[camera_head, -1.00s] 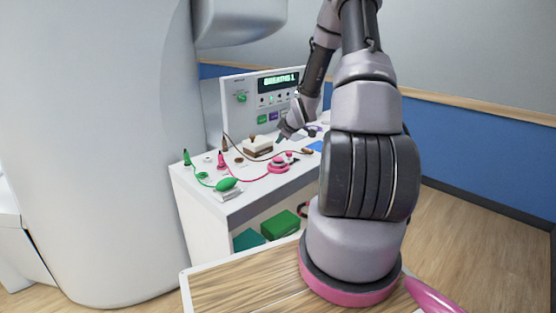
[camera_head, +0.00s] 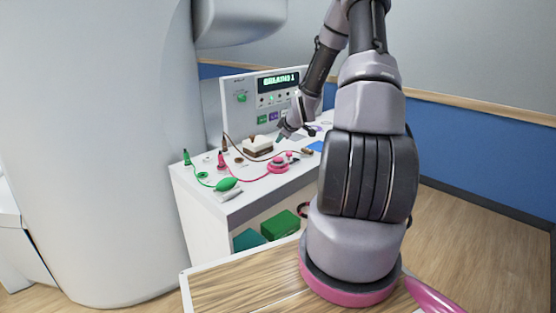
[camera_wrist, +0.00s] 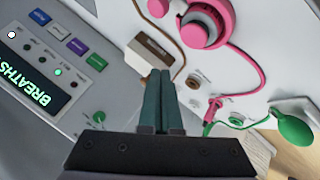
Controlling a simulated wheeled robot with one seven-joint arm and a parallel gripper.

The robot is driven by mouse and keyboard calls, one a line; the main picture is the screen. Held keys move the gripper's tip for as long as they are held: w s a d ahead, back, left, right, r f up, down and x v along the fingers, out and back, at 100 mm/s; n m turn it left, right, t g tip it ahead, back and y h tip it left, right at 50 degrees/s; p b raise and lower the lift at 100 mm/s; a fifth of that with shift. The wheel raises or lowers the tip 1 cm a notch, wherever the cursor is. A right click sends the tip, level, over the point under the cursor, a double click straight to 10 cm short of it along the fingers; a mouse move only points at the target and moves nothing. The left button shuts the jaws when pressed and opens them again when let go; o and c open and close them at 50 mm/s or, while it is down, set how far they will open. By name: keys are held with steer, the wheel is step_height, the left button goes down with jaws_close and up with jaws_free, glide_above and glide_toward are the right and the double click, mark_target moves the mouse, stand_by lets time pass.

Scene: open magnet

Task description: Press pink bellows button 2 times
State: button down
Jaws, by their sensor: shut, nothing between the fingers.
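The pink bellows button (camera_head: 278,164) sits on the white cart top, a round pink piece with a pink hose. In the wrist view the pink bellows (camera_wrist: 197,30) is near the top, beyond and slightly right of my fingertips. My gripper (camera_wrist: 160,76) is shut and empty, its two dark green fingers side by side. In the head view my gripper (camera_head: 280,138) hangs above the cart, behind the bellows and apart from it. The panel display (camera_head: 279,80) appears to read BREATHS 1.
A brown-and-white block (camera_head: 257,146) stands left of my gripper. A green bulb (camera_head: 227,184) with a hose and a pink connector (camera_head: 221,161) are farther left. The control panel (camera_head: 240,110) rises at the back. Green boxes (camera_head: 280,224) lie on the lower shelf.

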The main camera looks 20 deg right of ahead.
mark_target(280, 159)
steer(key=shift+f, duration=2.65)
steer(key=shift+f, duration=0.4)
steer(key=shift+f, duration=0.6)
stand_by(0.5)
steer(key=shift+r, duration=1)
steer(key=shift+r, duration=0.15)
steer(key=shift+r, duration=2.4)
steer(key=shift+r, duration=0.1)
